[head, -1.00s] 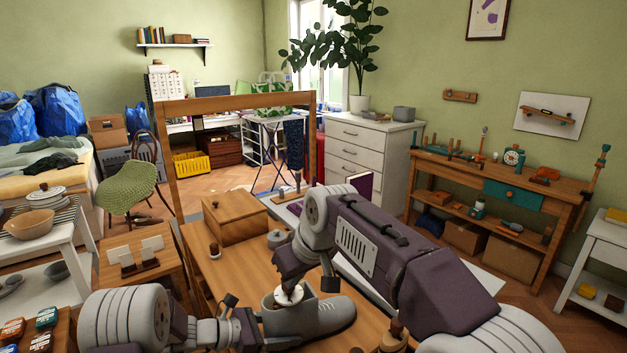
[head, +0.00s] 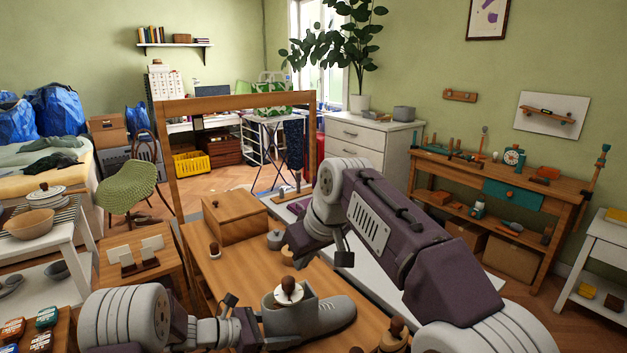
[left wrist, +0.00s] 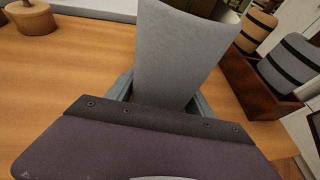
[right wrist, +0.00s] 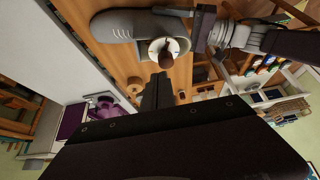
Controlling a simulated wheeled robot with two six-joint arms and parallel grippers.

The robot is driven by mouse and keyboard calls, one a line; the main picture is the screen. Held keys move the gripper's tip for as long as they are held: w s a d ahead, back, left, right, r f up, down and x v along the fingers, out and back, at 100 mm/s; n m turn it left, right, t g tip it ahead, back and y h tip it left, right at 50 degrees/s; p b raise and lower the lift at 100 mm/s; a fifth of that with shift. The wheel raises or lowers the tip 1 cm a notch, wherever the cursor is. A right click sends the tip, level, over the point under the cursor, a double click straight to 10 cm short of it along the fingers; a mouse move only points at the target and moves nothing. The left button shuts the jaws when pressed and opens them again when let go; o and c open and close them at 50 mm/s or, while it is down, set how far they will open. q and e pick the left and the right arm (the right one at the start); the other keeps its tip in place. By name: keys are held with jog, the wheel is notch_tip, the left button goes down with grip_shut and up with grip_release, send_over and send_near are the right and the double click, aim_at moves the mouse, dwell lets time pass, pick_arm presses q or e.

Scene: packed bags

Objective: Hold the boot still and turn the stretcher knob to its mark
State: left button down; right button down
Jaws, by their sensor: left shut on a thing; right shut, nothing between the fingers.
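The grey boot (head: 328,316) lies on the wooden bench, toe to the right. The stretcher's brown knob (head: 288,284) stands up from a white dial (head: 284,297) in its opening. In the right wrist view the knob (right wrist: 165,60) and white dial (right wrist: 172,45) show, with a small blue mark on the rim. My left gripper (head: 260,325) is shut on the boot's back; the grey shaft (left wrist: 180,55) stands between its fingers in the left wrist view. My right gripper (right wrist: 160,82) is shut and empty, apart from the knob. In the head view its fingertips are hard to make out.
Wooden pieces (head: 394,335) lie right of the toe. A wooden frame (head: 235,102) rises at the bench's back.

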aim_at(289, 289)
notch_tip(289, 289, down, 6)
jog(key=shift+r, duration=0.1)
jog(key=shift+w+a, duration=0.25)
jog(key=shift+a, duration=0.3)
dwell(1.1)
jog(key=shift+s+a, duration=0.2)
jog(key=shift+s, duration=0.05)
dwell(0.4)
jog(key=shift+s+a, duration=0.2)
jog(key=shift+a, duration=0.15)
dwell(0.4)
